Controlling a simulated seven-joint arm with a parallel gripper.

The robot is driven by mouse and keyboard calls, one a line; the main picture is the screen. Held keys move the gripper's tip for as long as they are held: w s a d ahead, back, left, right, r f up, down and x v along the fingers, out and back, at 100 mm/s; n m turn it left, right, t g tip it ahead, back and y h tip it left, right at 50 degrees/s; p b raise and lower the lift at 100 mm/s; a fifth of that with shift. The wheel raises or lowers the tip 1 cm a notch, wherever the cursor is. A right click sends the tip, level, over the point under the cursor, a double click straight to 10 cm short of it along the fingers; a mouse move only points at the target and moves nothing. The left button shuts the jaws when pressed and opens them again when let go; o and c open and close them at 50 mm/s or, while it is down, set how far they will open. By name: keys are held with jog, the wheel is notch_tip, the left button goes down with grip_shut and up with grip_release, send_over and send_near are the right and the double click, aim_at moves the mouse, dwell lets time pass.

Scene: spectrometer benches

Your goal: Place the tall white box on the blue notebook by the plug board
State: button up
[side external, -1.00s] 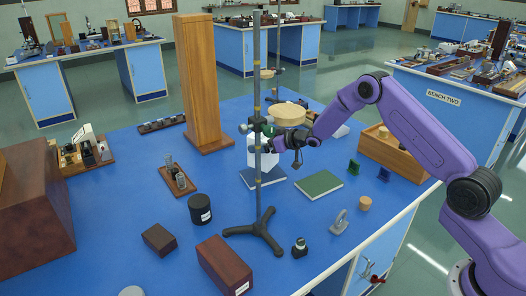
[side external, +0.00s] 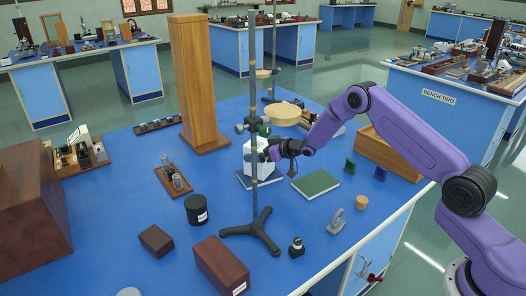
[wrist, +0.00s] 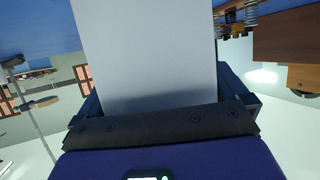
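The tall white box (side external: 259,157) stands upright behind the stand's rod, which hides part of it. It is over the dark blue notebook (side external: 244,182), whose edges show around the box's base; I cannot tell whether they touch. My gripper (side external: 275,150) comes from the right and is shut on the box. In the wrist view the box (wrist: 147,55) fills the space between the two fingers (wrist: 160,100). A small wooden board with upright plug-like parts (side external: 165,177) lies left of the notebook; I cannot tell if it is the plug board.
The rod stand (side external: 252,215) is close in front of the box. A green notebook (side external: 316,184) lies to the right. A tall wooden block (side external: 194,85) and a round wooden piece (side external: 284,113) stand behind. A black cylinder (side external: 198,210) and brown boxes (side external: 221,266) are nearer.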

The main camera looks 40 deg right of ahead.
jog(key=v, duration=1.2)
jog(key=s+a+r+n+g+h, duration=0.1)
jog(key=s+a+r+n+g, duration=0.2)
jog(key=s+a, duration=0.45)
jog(key=s+a+r+n+g, duration=0.1)
jog(key=s+a+r+g, duration=0.25)
jog(key=s+a, duration=0.4)
jog(key=s+d+r+n+g+h, duration=0.1)
jog(key=s+d+g, duration=0.1)
jog(key=s, duration=0.8)
jog(key=s+d+r+n+g+h, duration=0.1)
jog(key=s+d+r+g, duration=0.1)
jog(key=s, duration=0.9)
jog(key=s+d+r+n+g+h, duration=0.1)
jog(key=s+d+n+g, duration=0.1)
jog(key=s, duration=0.8)
jog(key=shift+s+r+h, duration=0.2)
jog(key=shift+r+h, duration=0.1)
